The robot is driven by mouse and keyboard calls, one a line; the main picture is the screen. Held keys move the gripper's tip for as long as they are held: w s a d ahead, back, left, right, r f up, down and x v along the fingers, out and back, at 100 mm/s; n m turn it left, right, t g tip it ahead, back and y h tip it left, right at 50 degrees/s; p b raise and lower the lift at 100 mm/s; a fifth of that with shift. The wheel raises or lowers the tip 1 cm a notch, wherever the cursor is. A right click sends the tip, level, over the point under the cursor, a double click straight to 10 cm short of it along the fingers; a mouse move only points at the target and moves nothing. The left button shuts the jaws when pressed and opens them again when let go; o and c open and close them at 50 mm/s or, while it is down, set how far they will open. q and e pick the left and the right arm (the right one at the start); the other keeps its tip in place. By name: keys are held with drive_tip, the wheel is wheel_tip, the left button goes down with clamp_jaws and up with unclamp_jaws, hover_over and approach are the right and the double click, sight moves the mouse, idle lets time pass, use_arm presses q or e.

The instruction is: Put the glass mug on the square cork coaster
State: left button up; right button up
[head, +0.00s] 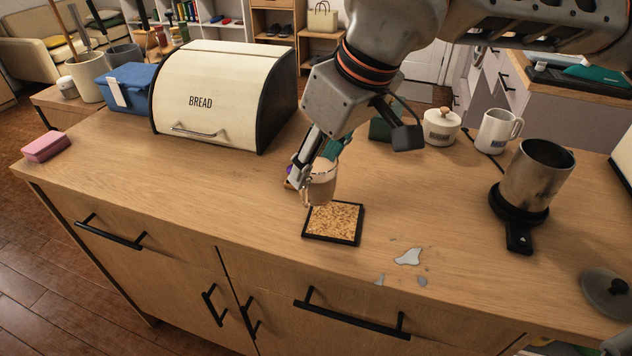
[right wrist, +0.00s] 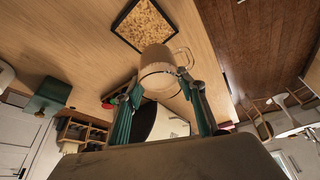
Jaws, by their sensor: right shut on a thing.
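The glass mug (head: 322,188), see-through with a brownish tint, is in my right gripper (head: 316,168). In the right wrist view the mug (right wrist: 158,68) sits between the two green-padded fingers (right wrist: 160,88), its handle toward the upper right. The square cork coaster (head: 334,222), speckled tan with a black rim, lies flat near the counter's front edge. In the head view the mug's base overlaps the coaster's back left edge. The coaster (right wrist: 143,25) shows just beyond the mug in the wrist view. I cannot tell how high the mug is. My left gripper is out of view.
A cream bread box (head: 225,98) stands at the back left, with a blue box (head: 127,88) beside it. A steel canister (head: 532,180), a white mug (head: 496,132) and a lidded white pot (head: 440,127) stand to the right. A pale spill (head: 408,257) lies right of the coaster.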

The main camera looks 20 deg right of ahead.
sight(317, 182)
drive_tip(key=shift+f+b, duration=0.45)
drive_tip(key=shift+f, duration=1.7)
drive_tip(key=o, duration=1.3)
drive_tip(key=shift+f, duration=0.1)
drive_tip(key=shift+r, duration=0.35)
drive_tip(key=p+v, duration=0.2)
drive_tip(key=v, duration=0.9)
drive_tip(key=shift+r, duration=0.35)
drive_tip(key=shift+s+d, duration=0.15)
